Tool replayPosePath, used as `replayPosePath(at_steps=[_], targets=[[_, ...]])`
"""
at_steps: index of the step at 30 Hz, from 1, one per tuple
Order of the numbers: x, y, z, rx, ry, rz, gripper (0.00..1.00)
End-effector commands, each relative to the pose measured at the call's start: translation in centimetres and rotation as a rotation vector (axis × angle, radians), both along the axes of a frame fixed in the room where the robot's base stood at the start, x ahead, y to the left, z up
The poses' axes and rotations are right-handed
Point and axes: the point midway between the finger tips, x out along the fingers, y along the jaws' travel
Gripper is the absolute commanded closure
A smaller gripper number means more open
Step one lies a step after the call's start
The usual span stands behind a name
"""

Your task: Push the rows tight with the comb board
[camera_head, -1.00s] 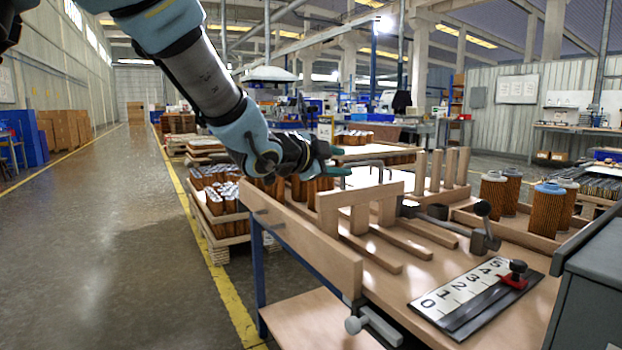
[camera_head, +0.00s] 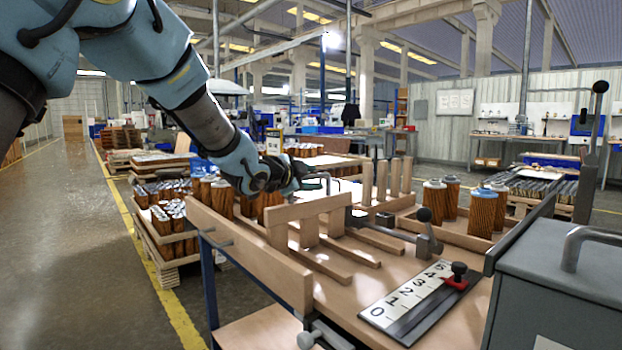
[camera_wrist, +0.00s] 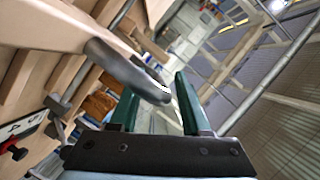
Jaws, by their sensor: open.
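A pale wooden comb-like board (camera_head: 305,207) stands on the bench, with upright legs below its top bar. Several wooden slats (camera_head: 320,266) lie flat in front of it. A grey bar handle (camera_head: 326,178) rises behind the board. My gripper (camera_head: 303,177) is beside this handle, above the bench's left side. In the wrist view, the green fingers of my gripper (camera_wrist: 155,84) are apart, and the dark handle (camera_wrist: 130,72) reaches across the left finger into the gap. I cannot tell whether they touch. Pleated brown filter cartridges (camera_head: 482,212) stand at the right of the bench.
A number scale (camera_head: 410,293) with a red-based knob lies at the bench front. A ball-topped lever clamp (camera_head: 427,235) stands behind it. Several wooden posts (camera_head: 381,180) stand at the back. A grey cabinet (camera_head: 555,275) bounds the right. Pallets of cartridges (camera_head: 165,245) stand left.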

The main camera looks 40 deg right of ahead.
Motion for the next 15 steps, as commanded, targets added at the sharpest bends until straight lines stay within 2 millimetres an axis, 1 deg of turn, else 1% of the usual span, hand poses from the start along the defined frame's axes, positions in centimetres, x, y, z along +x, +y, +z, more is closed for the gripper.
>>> replayPosePath(at_steps=[4,5,15], targets=[[0.0,0.02,-0.01,0.0,0.0,0.0,0.53],[0.0,0.02,-0.01,0.0,0.0,0.0,0.55],[-0.01,0.04,-0.01,0.0,0.0,0.0,0.93]])
